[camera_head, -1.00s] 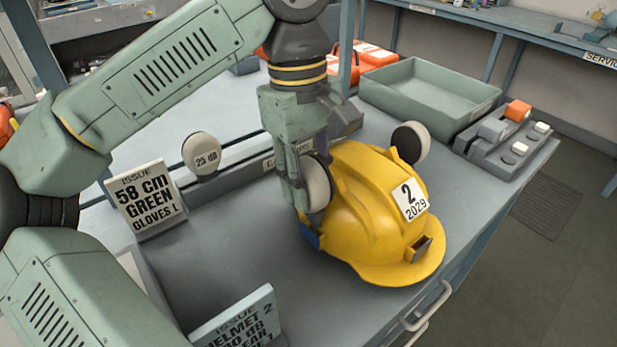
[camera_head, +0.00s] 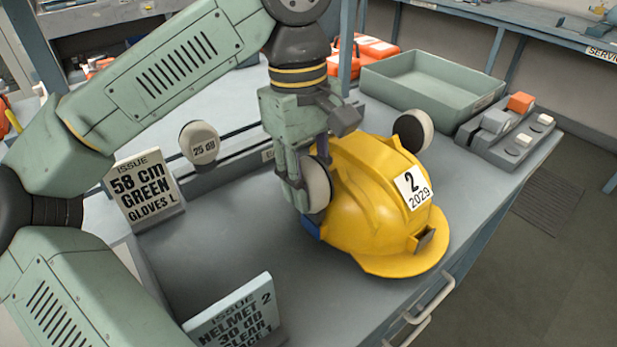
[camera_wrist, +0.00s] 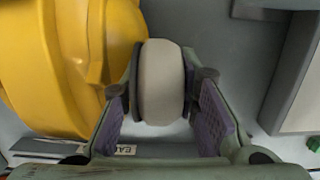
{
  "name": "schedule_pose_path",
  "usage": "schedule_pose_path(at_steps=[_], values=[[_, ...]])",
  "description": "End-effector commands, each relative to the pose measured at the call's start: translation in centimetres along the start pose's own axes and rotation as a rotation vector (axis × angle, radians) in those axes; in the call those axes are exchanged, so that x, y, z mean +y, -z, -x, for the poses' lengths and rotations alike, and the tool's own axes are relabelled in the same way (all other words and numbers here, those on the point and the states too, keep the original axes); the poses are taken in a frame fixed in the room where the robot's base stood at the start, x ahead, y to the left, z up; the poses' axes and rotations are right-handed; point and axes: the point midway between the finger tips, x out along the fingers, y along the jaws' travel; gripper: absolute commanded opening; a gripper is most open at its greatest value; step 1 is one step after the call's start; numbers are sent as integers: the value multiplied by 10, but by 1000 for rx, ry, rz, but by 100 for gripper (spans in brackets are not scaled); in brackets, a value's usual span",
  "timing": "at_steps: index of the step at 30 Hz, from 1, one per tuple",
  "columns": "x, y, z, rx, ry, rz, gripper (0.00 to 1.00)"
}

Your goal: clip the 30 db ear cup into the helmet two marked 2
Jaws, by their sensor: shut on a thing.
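The yellow helmet (camera_head: 370,190) marked 2 and 2029 sits on the bench, brim toward the front right. My gripper (camera_head: 318,165) is at its left side, shut on a pale round ear cup (camera_head: 317,186) with a dark cushion. In the wrist view this ear cup (camera_wrist: 160,82) stands between my two fingers (camera_wrist: 162,108), close beside the helmet (camera_wrist: 60,60). No rating is readable on it, and I cannot tell whether it is seated in the helmet. A second ear cup (camera_head: 414,131) is at the helmet's far right side.
A round 25 dB piece (camera_head: 199,144) stands behind the green gloves sign (camera_head: 142,190). A Helmet 2, 30 dB sign (camera_head: 240,318) is at the front. A green-grey tray (camera_head: 425,92) and a button box (camera_head: 508,132) stand at the back right.

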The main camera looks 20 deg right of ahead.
Motion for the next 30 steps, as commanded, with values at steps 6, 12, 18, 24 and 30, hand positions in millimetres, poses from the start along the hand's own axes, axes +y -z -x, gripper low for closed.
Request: schedule_pose_path(at_steps=[6, 12, 18, 24, 30], values=[[0, 1, -7, 0, 0, 0, 0], [0, 1, -12, 0, 0, 0, 0], [0, 2, -13, 0, 0, 0, 33], [0, 2, -13, 0, 0, 0, 47], [0, 2, -13, 0, 0, 0, 51]])
